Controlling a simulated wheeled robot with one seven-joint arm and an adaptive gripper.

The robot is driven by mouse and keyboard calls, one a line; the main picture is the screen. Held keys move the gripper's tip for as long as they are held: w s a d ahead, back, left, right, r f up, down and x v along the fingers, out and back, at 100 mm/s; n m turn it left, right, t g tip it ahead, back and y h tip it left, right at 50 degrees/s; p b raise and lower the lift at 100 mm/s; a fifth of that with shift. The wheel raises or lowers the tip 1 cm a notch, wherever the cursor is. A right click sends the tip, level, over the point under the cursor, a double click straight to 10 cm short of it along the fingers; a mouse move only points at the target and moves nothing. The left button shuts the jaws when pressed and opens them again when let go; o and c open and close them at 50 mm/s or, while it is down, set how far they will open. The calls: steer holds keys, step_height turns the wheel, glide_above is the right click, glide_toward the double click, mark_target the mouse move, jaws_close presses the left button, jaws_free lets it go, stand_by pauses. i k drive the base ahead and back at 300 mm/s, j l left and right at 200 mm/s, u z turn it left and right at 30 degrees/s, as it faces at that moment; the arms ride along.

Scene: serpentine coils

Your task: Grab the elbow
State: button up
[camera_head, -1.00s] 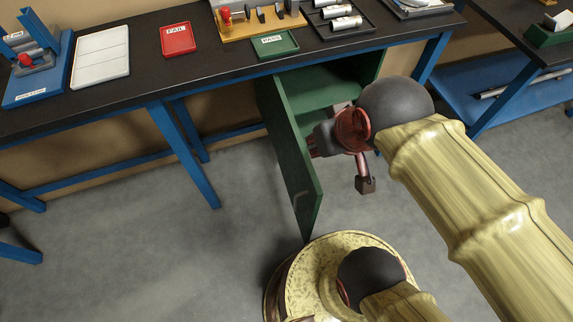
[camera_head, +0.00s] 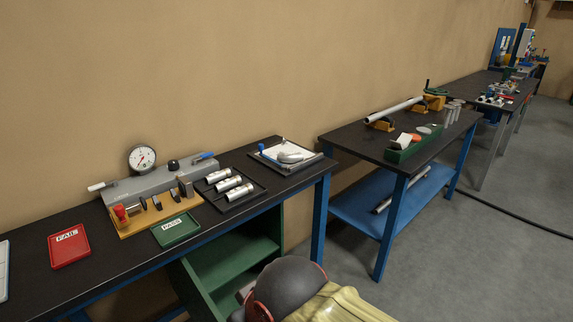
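I cannot make out an elbow for certain in this view. Small parts (camera_head: 495,98), some red and some blue, lie on the far bench, too small to tell apart. My arm's dark rounded joint is at the bottom edge, in front of the open green cabinet (camera_head: 232,262).
The near bench (camera_head: 108,276) holds a dial gauge (camera_head: 142,157), a red FAIL tray (camera_head: 69,246), a green PASS tray (camera_head: 176,230) and a tray of metal cylinders (camera_head: 231,185). A middle bench holds a grey pipe (camera_head: 394,110). Grey floor (camera_head: 470,270) is open at right, crossed by a black cable (camera_head: 515,229).

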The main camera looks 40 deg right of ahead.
mark_target(288, 158)
steer(key=i+l+z, duration=0.4)
steer(key=l, duration=0.25)
steer(key=i+l+z, duration=0.35)
steer(key=l, duration=0.2)
steer(key=i+l+z, duration=0.4)
steer(key=i, duration=0.15)
